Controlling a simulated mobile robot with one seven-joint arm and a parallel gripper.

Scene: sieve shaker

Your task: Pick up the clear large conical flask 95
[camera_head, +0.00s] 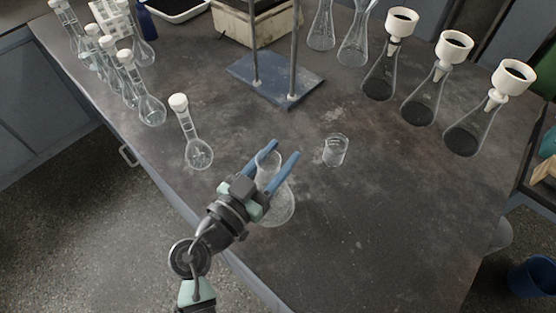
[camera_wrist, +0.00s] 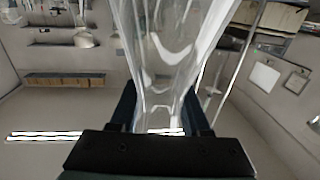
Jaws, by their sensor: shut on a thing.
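The clear conical flask (camera_head: 280,207) is upright near the front edge of the dark bench in the head view. My gripper (camera_head: 282,152) is around its neck, with one blue finger on either side. The fingers are shut on the flask. In the wrist view the flask (camera_wrist: 165,60) rises between the fingers of my gripper (camera_wrist: 162,115), its clear glass filling the upper middle. I cannot tell whether its base touches the bench. My gripper hides part of its body.
A small clear beaker (camera_head: 335,150) stands to the right of the flask. A stoppered volumetric flask (camera_head: 198,153) stands to the left, with several more behind. A blue stand base (camera_head: 262,80) with two rods is behind. Flasks with white funnels (camera_head: 455,45) line the right. The front right bench is clear.

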